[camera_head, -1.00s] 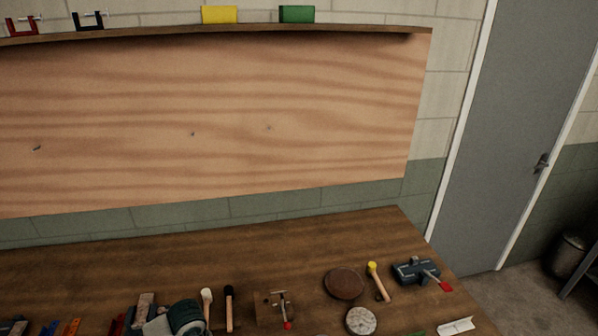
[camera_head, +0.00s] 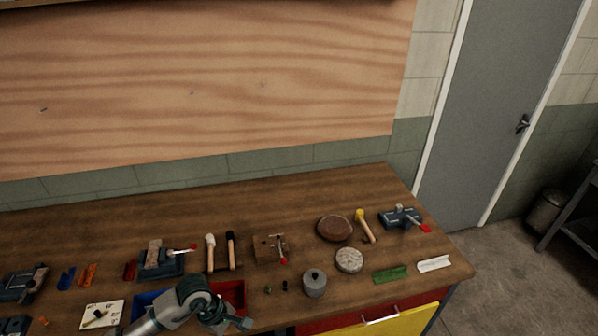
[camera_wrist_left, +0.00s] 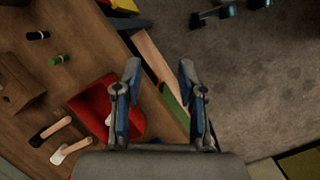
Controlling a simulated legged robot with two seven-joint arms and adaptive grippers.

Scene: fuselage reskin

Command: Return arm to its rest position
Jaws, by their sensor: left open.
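My left arm comes in from the bottom left in the head view, and its gripper (camera_head: 240,323) is low in the picture by the front of the workbench (camera_head: 330,195). It overlaps a red bin (camera_head: 236,292). In the left wrist view my left gripper (camera_wrist_left: 159,72) has its two fingers wide apart with nothing held between them. The bench's front edge and the floor lie behind the fingers. The red bin (camera_wrist_left: 88,105) shows beside the left finger. My right arm is not in view.
A vise (camera_head: 158,262), two hammers (camera_head: 211,255), a grey cylinder (camera_head: 314,284), round discs (camera_head: 335,228) and a second vise (camera_head: 400,218) stand on the bench. A blue bin (camera_head: 147,300) is partly behind my arm. A yellow drawer front (camera_head: 405,325) is at the right. The bench's back strip is clear.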

